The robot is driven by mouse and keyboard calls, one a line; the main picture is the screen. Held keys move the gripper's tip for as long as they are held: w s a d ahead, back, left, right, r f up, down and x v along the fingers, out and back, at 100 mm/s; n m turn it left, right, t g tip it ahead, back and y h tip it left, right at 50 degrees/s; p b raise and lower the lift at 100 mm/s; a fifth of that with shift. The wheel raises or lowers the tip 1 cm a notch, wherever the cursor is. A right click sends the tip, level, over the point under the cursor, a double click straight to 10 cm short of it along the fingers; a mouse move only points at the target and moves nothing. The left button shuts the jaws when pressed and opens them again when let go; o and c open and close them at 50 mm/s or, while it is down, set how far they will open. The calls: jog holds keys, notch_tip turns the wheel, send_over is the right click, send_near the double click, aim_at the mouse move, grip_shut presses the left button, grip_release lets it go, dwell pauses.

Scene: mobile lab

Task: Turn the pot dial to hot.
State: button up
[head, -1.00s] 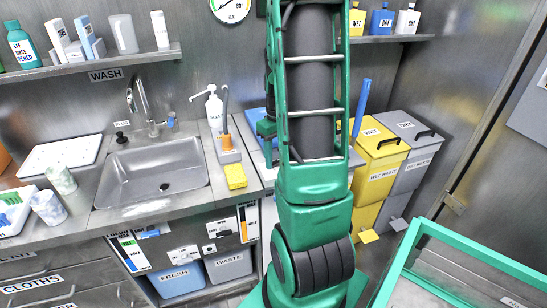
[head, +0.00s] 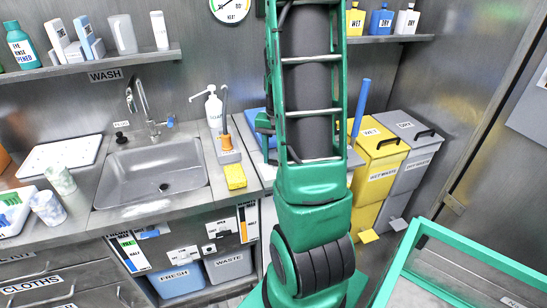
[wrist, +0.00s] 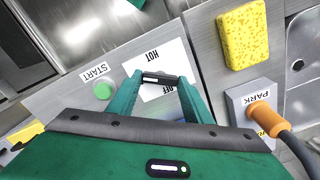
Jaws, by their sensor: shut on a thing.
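In the wrist view, the pot dial (wrist: 160,78) is a small dark knob on a white plate (wrist: 174,55). The word HOT stands above it and OFF below it, both upside down in this view. My gripper (wrist: 160,75) has one green finger on each side of the dial and is shut on it. Which word the dial points to cannot be told. In the head view my arm hides the dial, and my gripper cannot be made out clearly.
A green START button (wrist: 103,91) is left of the dial. A yellow sponge (wrist: 243,36) and a PARK holder (wrist: 250,98) with an orange-handled tool (wrist: 266,120) are to the right. The sink (head: 155,172) is left of my arm; waste bins (head: 378,150) stand right.

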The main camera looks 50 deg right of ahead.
jog(key=m, duration=0.5)
jog(key=shift+w+a+r, duration=0.1)
jog(key=shift+w+r, duration=0.05)
jog(key=shift+w, duration=0.15)
jog(key=m, duration=0.6)
jog(key=shift+m, duration=0.3)
jog(key=o, duration=1)
jog(key=shift+c, duration=0.2)
jog(key=shift+o, duration=0.5)
jog(key=shift+s, duration=0.1)
notch_tip(320, 180, up, 11)
jog(key=shift+f, duration=0.2)
